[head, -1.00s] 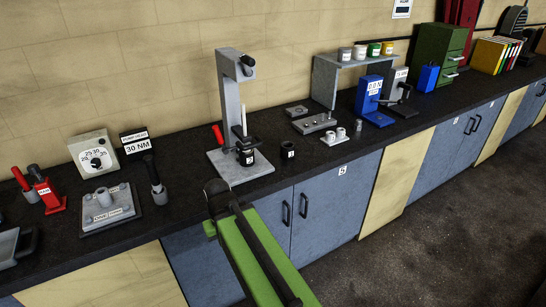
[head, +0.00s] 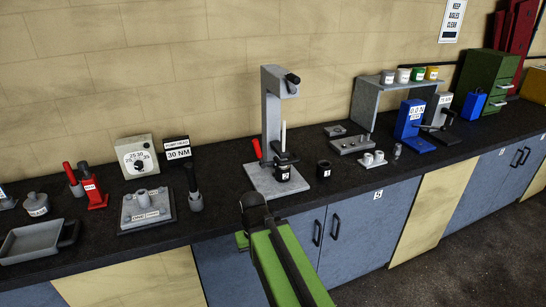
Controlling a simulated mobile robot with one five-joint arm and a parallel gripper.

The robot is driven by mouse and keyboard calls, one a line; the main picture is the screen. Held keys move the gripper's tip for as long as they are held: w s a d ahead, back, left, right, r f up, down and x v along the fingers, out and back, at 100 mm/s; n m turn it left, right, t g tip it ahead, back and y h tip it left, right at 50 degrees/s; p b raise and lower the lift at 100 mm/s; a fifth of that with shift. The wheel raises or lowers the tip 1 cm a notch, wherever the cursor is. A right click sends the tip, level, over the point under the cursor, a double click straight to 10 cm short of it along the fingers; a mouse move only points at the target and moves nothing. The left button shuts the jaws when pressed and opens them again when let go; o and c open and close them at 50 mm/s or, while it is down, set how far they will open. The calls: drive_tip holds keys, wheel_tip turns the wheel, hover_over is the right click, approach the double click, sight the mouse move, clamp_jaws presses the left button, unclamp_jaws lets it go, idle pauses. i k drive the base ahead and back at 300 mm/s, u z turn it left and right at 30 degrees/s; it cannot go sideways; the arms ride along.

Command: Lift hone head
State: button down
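The black end of my green arm (head: 253,205) points at the bench's front edge in the head view. Its fingers cannot be made out, so I cannot tell if it is open or shut. A grey stand (head: 272,115) with a column, a top arm with a black knob and a red lever rises behind it. A black cup (head: 282,173) with a white label sits on the stand's base, with a pale upright rod (head: 283,136) above it. A small black cup (head: 323,170) stands just right of the base. I cannot tell which thing is the hone head.
Left of the stand are a black-handled tool (head: 194,187), a grey fixture plate (head: 145,208), a dial box (head: 138,157) and a grey tray (head: 38,242). To the right are a grey block with holes (head: 354,145), a small tray (head: 373,161) and a blue device (head: 409,120).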

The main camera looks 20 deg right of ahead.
sight(279, 148)
drive_tip(key=u, duration=4.65)
drive_tip(key=i, duration=0.1)
drive_tip(key=z, duration=1.95)
drive_tip(key=k, duration=1.05)
drive_tip(key=z, duration=1)
drive_tip(key=i, duration=1)
drive_tip(key=u, duration=0.1)
